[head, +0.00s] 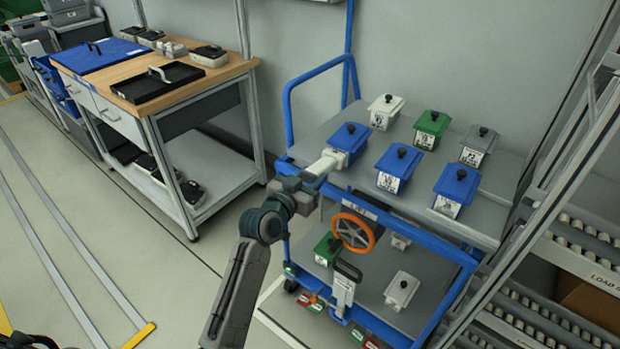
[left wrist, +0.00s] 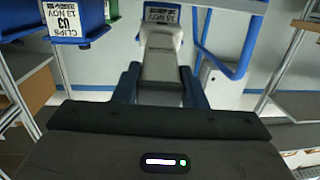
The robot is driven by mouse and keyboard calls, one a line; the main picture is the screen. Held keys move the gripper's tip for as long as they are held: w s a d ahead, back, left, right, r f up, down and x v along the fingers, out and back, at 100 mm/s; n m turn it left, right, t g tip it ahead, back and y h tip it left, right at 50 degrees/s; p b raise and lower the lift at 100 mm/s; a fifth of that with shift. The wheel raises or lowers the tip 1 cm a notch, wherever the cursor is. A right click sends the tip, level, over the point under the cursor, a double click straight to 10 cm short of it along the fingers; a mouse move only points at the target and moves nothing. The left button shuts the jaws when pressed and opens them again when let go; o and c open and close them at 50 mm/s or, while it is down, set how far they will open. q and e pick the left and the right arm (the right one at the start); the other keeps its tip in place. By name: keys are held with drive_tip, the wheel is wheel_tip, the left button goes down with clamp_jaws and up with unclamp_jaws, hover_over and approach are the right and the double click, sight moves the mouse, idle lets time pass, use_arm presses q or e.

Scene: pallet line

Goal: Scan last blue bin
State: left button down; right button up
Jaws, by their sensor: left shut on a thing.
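My left gripper (head: 306,180) is shut on a white scanner (head: 327,164) at the left edge of the cart's top shelf. The scanner's front end is close to the left blue bin (head: 350,137); I cannot tell whether they touch. In the left wrist view the scanner (left wrist: 162,62) sits between the blue fingers (left wrist: 157,88), with a labelled blue bin (left wrist: 161,13) just beyond it. Two more blue bins, the middle one (head: 399,162) and the right one (head: 457,184), stand in the same front row with labels facing out. My right gripper is not in view.
A white bin (head: 386,108), green bin (head: 432,124) and grey bin (head: 479,143) stand behind on the cart (head: 325,125). A workbench (head: 165,75) stands left; roller racks (head: 575,245) stand right.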

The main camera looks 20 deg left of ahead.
use_arm(q)
drive_tip(key=shift+x, duration=0.75)
idle(1.0)
idle(0.4)
drive_tip(key=v, duration=0.1)
drive_tip(key=p+v, duration=0.1)
drive_tip(key=v, duration=0.1)
drive_tip(key=p+v, duration=0.1)
drive_tip(key=v, duration=0.1)
drive_tip(key=shift+r, duration=0.3)
drive_tip(key=shift+p+v, duration=0.4)
drive_tip(key=shift+v, duration=1)
drive_tip(key=shift+r, duration=0.1)
